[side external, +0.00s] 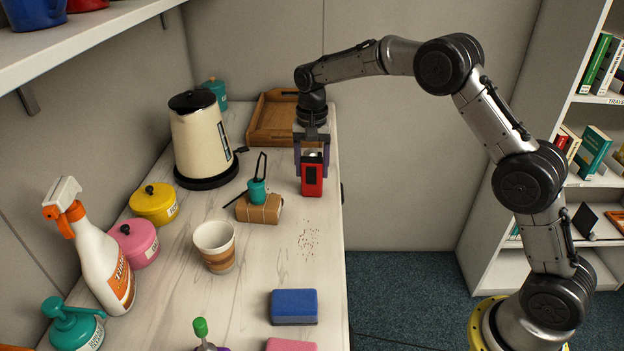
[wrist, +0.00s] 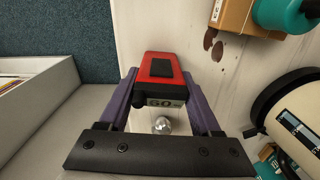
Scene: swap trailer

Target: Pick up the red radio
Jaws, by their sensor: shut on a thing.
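The red radio (side external: 312,175) is a small red and black box, upright near the right edge of the counter, below my gripper (side external: 311,158). In the wrist view the radio (wrist: 165,80) sits between the two purple fingers of my gripper (wrist: 165,95), which are shut on it. A label and a round silver knob show at its near end. I cannot tell whether its base touches the counter.
A brown box (side external: 259,209) with a teal item on it stands left of the radio. A wooden tray (side external: 270,118) and a cream kettle (side external: 200,140) are behind. A paper cup (side external: 215,246) and blue sponge (side external: 294,306) are nearer. Dark specks mark the counter (side external: 270,260).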

